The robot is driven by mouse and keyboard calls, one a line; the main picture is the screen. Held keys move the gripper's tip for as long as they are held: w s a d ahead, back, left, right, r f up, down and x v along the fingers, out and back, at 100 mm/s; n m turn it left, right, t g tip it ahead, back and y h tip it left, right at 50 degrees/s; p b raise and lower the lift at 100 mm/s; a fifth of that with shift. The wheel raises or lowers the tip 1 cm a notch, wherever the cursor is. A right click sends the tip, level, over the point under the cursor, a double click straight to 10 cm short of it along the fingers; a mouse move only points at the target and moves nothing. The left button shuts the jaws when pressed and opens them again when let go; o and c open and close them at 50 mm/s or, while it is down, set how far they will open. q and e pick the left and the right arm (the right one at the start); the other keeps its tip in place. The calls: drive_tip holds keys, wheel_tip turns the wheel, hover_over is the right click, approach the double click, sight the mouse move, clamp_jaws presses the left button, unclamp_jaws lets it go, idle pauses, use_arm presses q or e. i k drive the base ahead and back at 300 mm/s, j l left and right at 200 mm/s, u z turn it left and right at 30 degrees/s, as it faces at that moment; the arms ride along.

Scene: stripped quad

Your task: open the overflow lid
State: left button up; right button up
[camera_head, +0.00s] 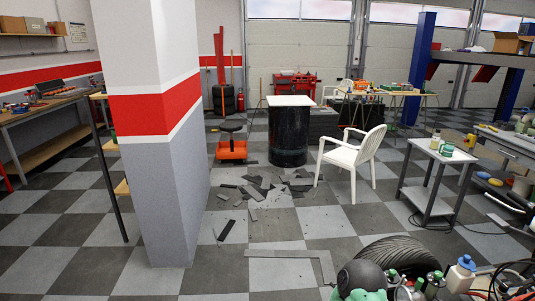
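No thing that I can clearly tell to be the overflow lid shows in this head view. A black drum (287,138) stands upright on the checkered floor near the middle, with a flat white top (290,101) resting over it. I cannot tell whether this top is the lid. Neither of my grippers is in view.
A grey pillar with a red band (155,110) stands at left. Broken dark tiles (270,187) litter the floor before the drum. A white chair (350,158) and small side table (440,150) stand right. A tyre (400,255) and bottles (461,272) crowd the lower right.

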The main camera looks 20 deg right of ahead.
sight(466, 262)
drive_tip(key=i+z, duration=0.25)
drive_tip(key=i, duration=0.25)
drive_tip(key=i+z, duration=0.2)
drive_tip(key=i, duration=0.3)
drive_tip(key=i+j+z, duration=0.25)
drive_tip(key=i, duration=0.2)
drive_tip(key=i+j+z, duration=0.2)
drive_tip(key=i, duration=0.3)
